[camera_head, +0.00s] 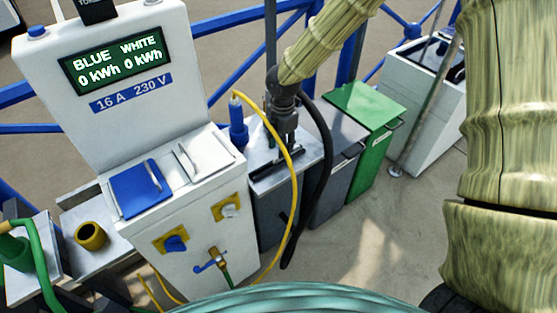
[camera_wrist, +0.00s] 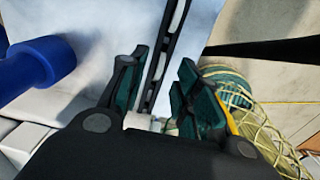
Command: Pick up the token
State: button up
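I cannot pick out the token for certain in either view. My gripper (camera_head: 280,145) points down over the pale top of a dark bin (camera_head: 268,205), close to a black slotted strip there. In the wrist view my gripper (camera_wrist: 160,85) has its two dark green finger pads apart, so it is open. Between them lie the black strip (camera_wrist: 166,50) with white segments and a small white piece at its near end. I cannot tell whether the fingers touch these. A black box (camera_head: 97,8) with partly cut-off lettering stands on the white power pedestal (camera_head: 185,75).
A blue plug (camera_head: 238,122) stands left of my gripper, also large in the wrist view (camera_wrist: 35,68). A yellow cable (camera_head: 297,170) and a black hose (camera_head: 322,170) hang close by. Grey and green bins (camera_head: 365,105) stand right. Blue railings run behind.

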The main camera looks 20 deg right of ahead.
aim_at(278, 161)
jog(key=shift+f, duration=2.25)
grip_shut()
